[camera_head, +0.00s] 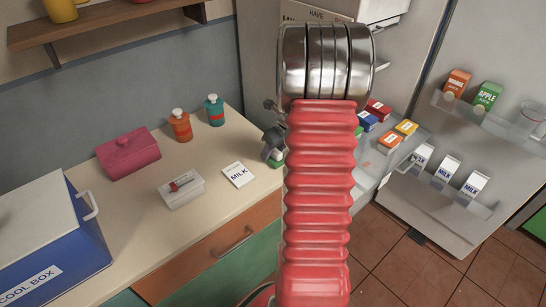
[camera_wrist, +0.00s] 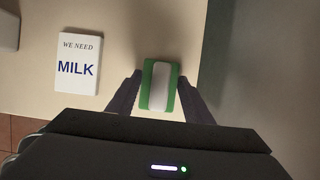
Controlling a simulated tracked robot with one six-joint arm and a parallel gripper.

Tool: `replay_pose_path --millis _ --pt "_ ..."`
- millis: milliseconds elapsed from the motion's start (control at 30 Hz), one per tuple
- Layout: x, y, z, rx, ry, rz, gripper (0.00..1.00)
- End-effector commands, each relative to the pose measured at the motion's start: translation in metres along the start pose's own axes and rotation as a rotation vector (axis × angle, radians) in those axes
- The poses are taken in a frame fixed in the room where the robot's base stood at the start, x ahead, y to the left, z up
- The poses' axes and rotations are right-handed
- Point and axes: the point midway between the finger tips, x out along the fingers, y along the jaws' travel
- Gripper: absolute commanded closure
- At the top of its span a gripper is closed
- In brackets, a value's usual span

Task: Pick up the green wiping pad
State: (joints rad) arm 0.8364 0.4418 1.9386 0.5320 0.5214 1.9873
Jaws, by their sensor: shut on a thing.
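The green wiping pad (camera_wrist: 147,84) has a pale grip strip along its middle and sits between the two dark fingers of my gripper (camera_wrist: 160,92) in the wrist view. My gripper is shut on it, one finger on each side. In the head view a little of the green pad (camera_head: 277,158) shows beside my gripper (camera_head: 272,150), left of my red arm, which hides much of that area. I cannot tell whether the pad touches the counter.
A white "WE NEED MILK" card (camera_head: 238,175) lies on the counter (camera_head: 130,215) left of my gripper. A white box (camera_head: 182,189), red container (camera_head: 128,153), two bottles and a blue cool box (camera_head: 55,240) stand further left. An open fridge with cartons is at right.

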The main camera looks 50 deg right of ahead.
Motion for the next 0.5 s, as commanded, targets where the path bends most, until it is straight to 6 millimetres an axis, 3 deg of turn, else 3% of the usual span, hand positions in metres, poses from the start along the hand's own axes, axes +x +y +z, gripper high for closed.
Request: replay_pose_path --millis 267,500 --pt "-0.005 0.000 0.002 -0.001 -0.002 -0.001 0.79" --pt "-0.033 -0.001 0.015 -0.001 -0.004 -0.003 0.79"
